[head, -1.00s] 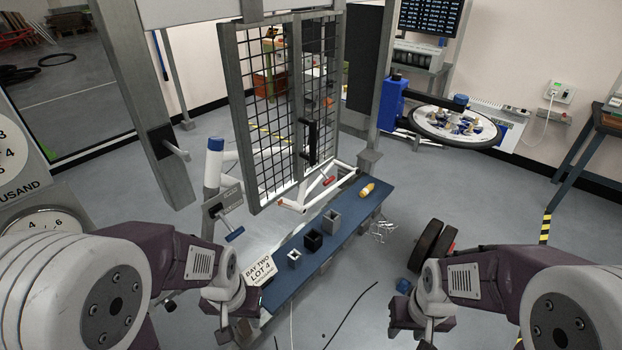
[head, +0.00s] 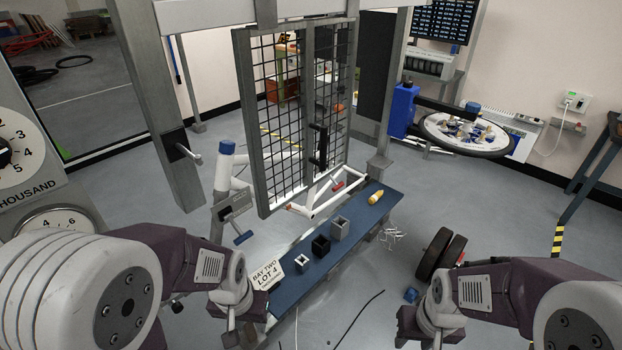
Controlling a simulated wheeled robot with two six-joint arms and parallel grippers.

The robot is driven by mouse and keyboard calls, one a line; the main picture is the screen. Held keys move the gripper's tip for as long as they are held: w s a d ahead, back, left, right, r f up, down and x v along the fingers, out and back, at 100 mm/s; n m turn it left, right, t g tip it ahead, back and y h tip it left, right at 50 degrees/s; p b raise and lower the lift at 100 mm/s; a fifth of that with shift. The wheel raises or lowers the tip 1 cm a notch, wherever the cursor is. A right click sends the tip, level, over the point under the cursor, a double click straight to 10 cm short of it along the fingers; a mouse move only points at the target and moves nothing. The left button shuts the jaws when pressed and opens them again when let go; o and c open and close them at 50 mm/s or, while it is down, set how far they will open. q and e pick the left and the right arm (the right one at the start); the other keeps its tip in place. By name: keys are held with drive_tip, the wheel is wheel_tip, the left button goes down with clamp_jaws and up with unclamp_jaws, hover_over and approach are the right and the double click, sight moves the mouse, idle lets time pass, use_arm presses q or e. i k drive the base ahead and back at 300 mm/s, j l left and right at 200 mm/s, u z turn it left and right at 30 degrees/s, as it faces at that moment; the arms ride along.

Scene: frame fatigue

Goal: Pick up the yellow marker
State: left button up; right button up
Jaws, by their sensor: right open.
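The yellow marker (head: 375,197) lies on the far end of the narrow blue bench (head: 330,262), apart from both grippers. My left gripper (head: 240,335) is low at the near end of the bench, mostly cut off or hidden, so its jaws cannot be read. My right gripper (head: 437,340) is at the bottom right, well short of the marker, and is open with nothing seen in it. Its fingertips are partly cut off by the bottom edge.
A grey square holder (head: 340,229), a black one (head: 321,246) and a light grey one (head: 303,263) stand along the bench. A sign (head: 268,274) is at its near end. A mesh gate (head: 290,110) rises behind. Dark wheels (head: 434,254) stand on the floor right of the bench.

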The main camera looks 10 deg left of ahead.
sight(372, 200)
drive_tip(key=i+l+u, duration=0.6)
drive_tip(key=l, duration=0.25)
drive_tip(key=i+l+u, duration=0.45)
drive_tip(key=l, duration=0.25)
drive_tip(key=i+l+u, duration=0.2)
drive_tip(key=l, duration=0.2)
drive_tip(key=l+u, duration=0.2)
drive_tip(key=l, duration=0.2)
drive_tip(key=i+l+u, duration=0.2)
drive_tip(key=l, duration=0.25)
drive_tip(key=k, duration=0.1)
